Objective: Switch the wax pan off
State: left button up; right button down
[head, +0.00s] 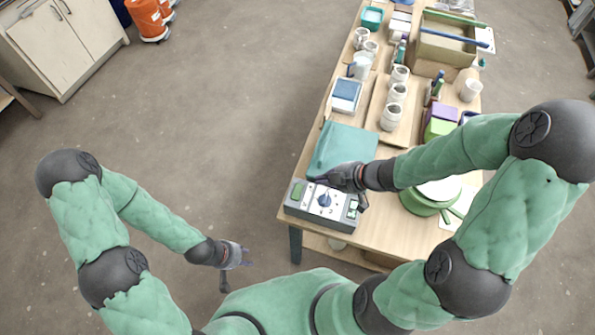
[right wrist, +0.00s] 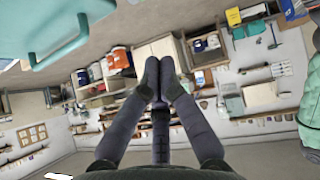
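The grey control box (head: 310,202) sits at the table's near left corner, with a blue dial on its pale face and green parts towards both ends. A green round pan (head: 425,205) with a pale top stands to its right. Which part is the off switch is too small to tell. My right gripper (head: 334,181) is over the box's far edge, close to the dial; contact cannot be told. In the right wrist view, its fingertips (right wrist: 158,72) meet with nothing visible between them. My left gripper (head: 238,262) is off the table, fingers apart and empty.
A teal case (head: 342,147) lies just behind the box. Pale cups (head: 390,116), a blue-topped device (head: 346,93), green and purple blocks (head: 439,121) and a wooden box (head: 446,45) fill the table farther back.

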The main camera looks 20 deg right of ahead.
jog(key=shift+s, duration=0.25)
jog(key=b, duration=0.6)
send_over(301, 190)
jog(key=f, duration=0.4)
jog(key=s+f, duration=0.1)
jog(key=f, duration=0.2)
jog(key=f+b, duration=0.2)
jog(key=f, duration=0.1)
jog(key=shift+w, duration=0.4)
jog(key=shift+w+f, duration=0.1)
jog(key=shift+f, duration=0.35)
